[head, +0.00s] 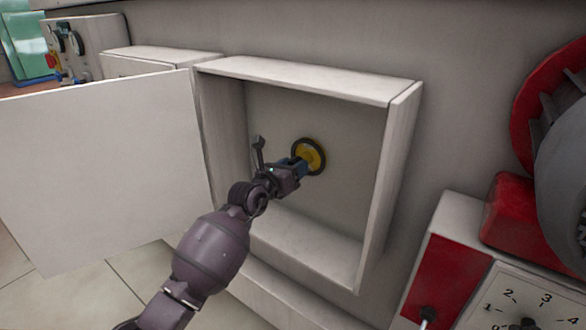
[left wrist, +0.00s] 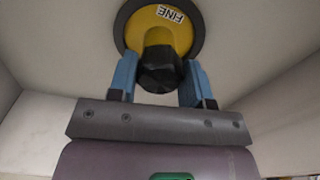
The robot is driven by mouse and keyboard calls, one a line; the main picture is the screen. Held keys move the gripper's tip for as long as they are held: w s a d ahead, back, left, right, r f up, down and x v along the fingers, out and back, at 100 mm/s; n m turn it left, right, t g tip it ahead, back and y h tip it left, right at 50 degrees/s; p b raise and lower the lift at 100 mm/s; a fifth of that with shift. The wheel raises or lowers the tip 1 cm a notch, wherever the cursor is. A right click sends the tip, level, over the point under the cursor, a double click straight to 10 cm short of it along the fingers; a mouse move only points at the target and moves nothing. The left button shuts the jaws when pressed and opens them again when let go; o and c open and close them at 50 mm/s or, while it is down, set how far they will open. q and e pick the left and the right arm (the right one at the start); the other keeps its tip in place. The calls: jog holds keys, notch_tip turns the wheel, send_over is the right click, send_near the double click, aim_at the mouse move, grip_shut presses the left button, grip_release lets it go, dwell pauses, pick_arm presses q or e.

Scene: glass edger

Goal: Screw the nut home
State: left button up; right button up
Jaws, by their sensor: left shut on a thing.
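A dark nut (left wrist: 162,70) sits on the front of a yellow wheel (left wrist: 160,28) with a dark rim, marked "FINE". The wheel also shows in the head view (head: 310,156), mounted on the back wall of an open white cabinet. My left gripper (head: 297,166) reaches into the cabinet. In the left wrist view its blue fingers (left wrist: 160,80) are on either side of the nut and shut on it. The spindle behind the nut is hidden. My right gripper is not in view.
The cabinet (head: 300,80) has its door (head: 100,165) swung open to the left. Its side walls and floor surround my left gripper. A red and white dial panel (head: 505,300) and a red-rimmed grey machine part (head: 560,150) stand at the right.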

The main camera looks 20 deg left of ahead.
pick_arm(q)
jog(key=m, duration=0.3)
jog(key=shift+a+f+b, duration=0.1)
jog(key=shift+f+b, duration=0.1)
jog(key=shift+b, duration=0.15)
jog(key=m+b, duration=0.1)
jog(key=m, duration=0.2)
jog(key=m+b, duration=0.2)
jog(key=m, duration=0.1)
jog(key=shift+f+m, duration=0.15)
jog(key=shift+m, duration=0.25)
jog(key=shift+m+b, duration=0.4)
jog(key=shift+m, duration=0.7)
jog(key=o, duration=1)
jog(key=shift+r, duration=0.2)
jog(key=shift+c, duration=1.2)
jog(key=shift+r, duration=0.1)
